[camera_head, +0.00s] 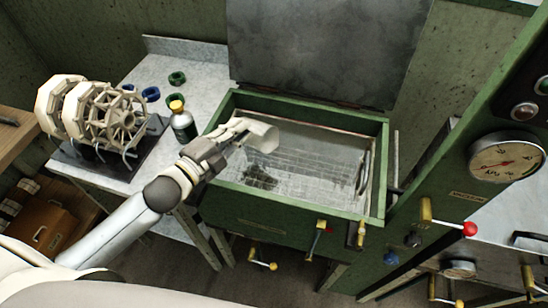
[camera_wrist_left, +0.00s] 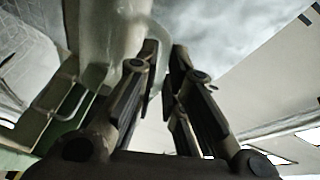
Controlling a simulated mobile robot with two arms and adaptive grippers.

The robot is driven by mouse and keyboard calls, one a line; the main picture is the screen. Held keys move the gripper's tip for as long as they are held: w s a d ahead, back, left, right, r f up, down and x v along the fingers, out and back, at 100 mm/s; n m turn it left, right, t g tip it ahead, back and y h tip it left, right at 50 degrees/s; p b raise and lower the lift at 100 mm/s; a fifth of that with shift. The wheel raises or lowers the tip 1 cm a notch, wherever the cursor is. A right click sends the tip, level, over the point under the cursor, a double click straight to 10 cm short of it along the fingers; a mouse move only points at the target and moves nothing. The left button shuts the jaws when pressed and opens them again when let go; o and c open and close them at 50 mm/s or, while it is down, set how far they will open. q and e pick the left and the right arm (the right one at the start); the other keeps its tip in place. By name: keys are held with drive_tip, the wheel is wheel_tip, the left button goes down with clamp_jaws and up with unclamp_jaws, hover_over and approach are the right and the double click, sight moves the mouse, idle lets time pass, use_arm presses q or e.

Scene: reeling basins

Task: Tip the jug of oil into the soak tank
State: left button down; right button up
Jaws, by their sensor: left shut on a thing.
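The soak tank (camera_head: 230,195) is a green-framed open basin with a pale wire-mesh lining and a dark patch at its bottom left. Its dark lid (camera_head: 320,50) stands raised behind it. My left gripper (camera_head: 243,130) reaches over the tank's left rim and is shut on a small pale jug (camera_head: 264,136). The jug looks tilted over the tank's left part, above the mesh. In the left wrist view the jug (camera_wrist_left: 115,35) is pale and translucent, beside my gripper's fingers (camera_wrist_left: 160,65). I cannot see any oil stream or the jug's contents. My right gripper is out of view.
A metal table (camera_head: 185,65) left of the tank holds a yellow-capped bottle (camera_head: 183,122), several coloured rings and a reel (camera_head: 110,115) on a dark base. A green panel with a gauge (camera_head: 505,160) and a red-knobbed lever (camera_head: 468,229) stands at the right.

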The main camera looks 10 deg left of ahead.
use_arm(q)
drive_tip(key=w+a+n+h+p, duration=0.1)
drive_tip(key=w+a+n+p, duration=0.3)
drive_tip(key=a+n, duration=0.5)
drive_tip(key=shift+r+n+p, duration=0.35)
drive_tip(key=shift+n, duration=2.55)
drive_tip(key=shift+a, duration=0.1)
